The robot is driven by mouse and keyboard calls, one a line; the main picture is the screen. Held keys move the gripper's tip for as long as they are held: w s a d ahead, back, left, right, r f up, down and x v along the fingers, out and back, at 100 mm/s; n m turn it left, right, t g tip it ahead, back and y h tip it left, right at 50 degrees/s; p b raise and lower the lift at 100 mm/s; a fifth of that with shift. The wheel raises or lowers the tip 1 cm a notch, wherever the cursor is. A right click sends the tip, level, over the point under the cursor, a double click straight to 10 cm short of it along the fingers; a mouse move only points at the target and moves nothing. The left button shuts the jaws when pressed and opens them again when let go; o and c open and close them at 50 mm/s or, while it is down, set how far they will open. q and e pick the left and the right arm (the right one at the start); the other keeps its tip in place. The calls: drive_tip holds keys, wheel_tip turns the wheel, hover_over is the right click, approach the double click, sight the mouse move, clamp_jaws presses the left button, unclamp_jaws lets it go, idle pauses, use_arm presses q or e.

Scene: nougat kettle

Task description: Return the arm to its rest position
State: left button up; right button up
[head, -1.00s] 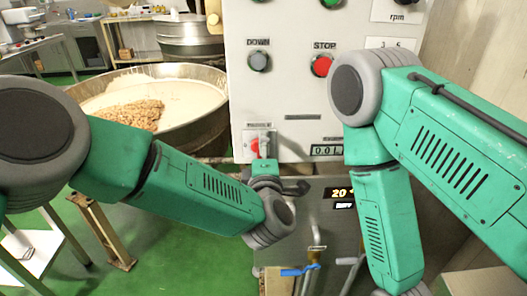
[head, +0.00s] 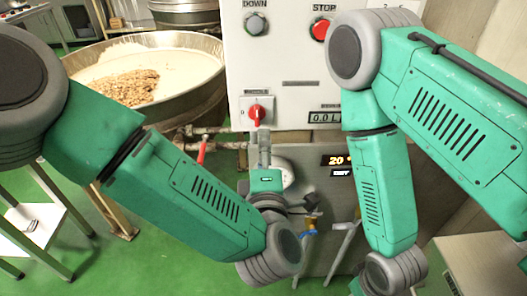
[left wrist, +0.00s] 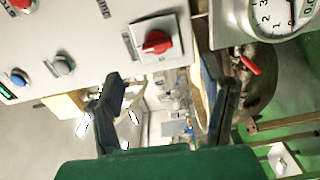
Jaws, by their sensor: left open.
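My left arm (head: 200,200) reaches in from the left, and its gripper (head: 264,140) points up just below the red rotary switch (head: 257,114) on the white control panel. In the left wrist view the left gripper (left wrist: 162,95) has its two dark fingers spread wide with nothing between them. The red switch (left wrist: 157,42) is beyond the fingers there and looks apart from them. My right arm (head: 385,190) hangs down at the right. Its gripper is below the picture's edge.
A large kettle (head: 205,95) with white mass and nuts stands at the left. A red-handled valve (head: 201,153) and a blue-handled valve (head: 309,232) are on the pipework near my left gripper. A dial gauge (left wrist: 272,15) shows at the wrist view's top right.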

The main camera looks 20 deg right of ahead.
idle(0.3)
use_arm(q)
drive_tip(key=s+a+f+m+g+b, duration=0.1)
drive_tip(key=s+a+f+m+g, duration=0.3)
drive_tip(key=a+f, duration=0.6)
drive_tip(key=s+a+f+m+g+b, duration=0.1)
drive_tip(key=a+f+m+g, duration=0.45)
drive_tip(key=f, duration=0.55)
drive_tip(key=s+a+f+m+g+y, duration=0.2)
drive_tip(key=s+a+f+g, duration=0.1)
drive_tip(key=s+a, duration=0.7)
drive_tip(key=s+a+f+m+g+y+b, duration=0.1)
drive_tip(key=s+a+f+m+g+y, duration=0.2)
drive_tip(key=s+a, duration=0.7)
drive_tip(key=a+f+g, duration=0.1)
drive_tip(key=a+f, duration=0.1)
drive_tip(key=a, duration=0.5)
drive_tip(key=shift+f+m, duration=0.35)
drive_tip(key=shift+f, duration=0.05)
